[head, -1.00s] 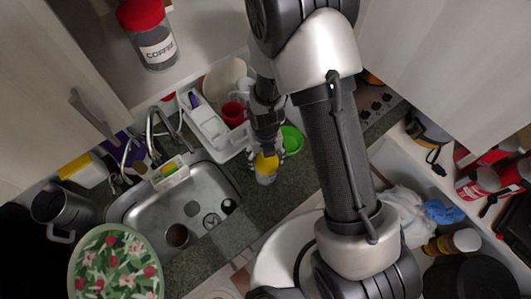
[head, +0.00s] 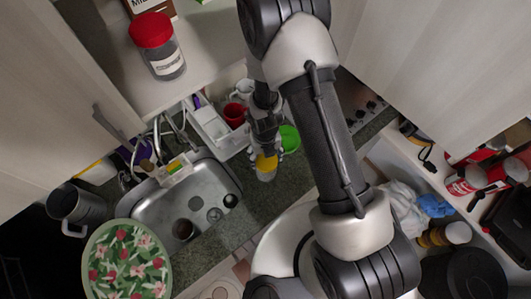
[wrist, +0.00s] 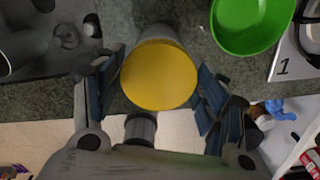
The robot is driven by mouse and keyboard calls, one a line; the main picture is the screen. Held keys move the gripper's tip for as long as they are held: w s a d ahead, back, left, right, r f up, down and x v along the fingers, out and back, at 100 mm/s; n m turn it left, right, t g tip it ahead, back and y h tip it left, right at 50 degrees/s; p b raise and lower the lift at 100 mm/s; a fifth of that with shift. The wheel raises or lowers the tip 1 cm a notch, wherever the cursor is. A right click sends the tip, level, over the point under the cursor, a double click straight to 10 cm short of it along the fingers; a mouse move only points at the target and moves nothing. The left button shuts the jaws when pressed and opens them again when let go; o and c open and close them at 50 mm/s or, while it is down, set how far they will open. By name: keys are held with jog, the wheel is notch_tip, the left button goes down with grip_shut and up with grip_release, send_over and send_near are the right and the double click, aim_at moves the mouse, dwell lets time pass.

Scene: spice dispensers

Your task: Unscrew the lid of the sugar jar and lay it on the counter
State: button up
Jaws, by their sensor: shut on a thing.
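The sugar jar (head: 266,176) stands on the dark green counter, to the right of the sink. Its yellow lid (head: 266,162) is on top; from above, the lid (wrist: 159,76) shows as a full yellow disc in the wrist view. My gripper (head: 265,155) points down over the jar. In the wrist view my gripper (wrist: 158,85) has one finger on each side of the lid, shut on it. The lid hides most of the jar below, and I cannot tell how far it is screwed on.
A green bowl (wrist: 250,22) stands close beside the jar. The steel sink (head: 190,205) is to the left, with a dish rack (head: 215,130) and red cup (head: 234,115) behind. A coffee jar with a red lid (head: 157,45) stands on the shelf. Bare counter (head: 255,205) lies in front of the jar.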

jog(key=p, duration=0.2)
jog(key=shift+s+r+p, duration=0.1)
jog(key=shift+p, duration=0.3)
jog(key=shift+n, duration=0.3)
jog(key=o, duration=0.9)
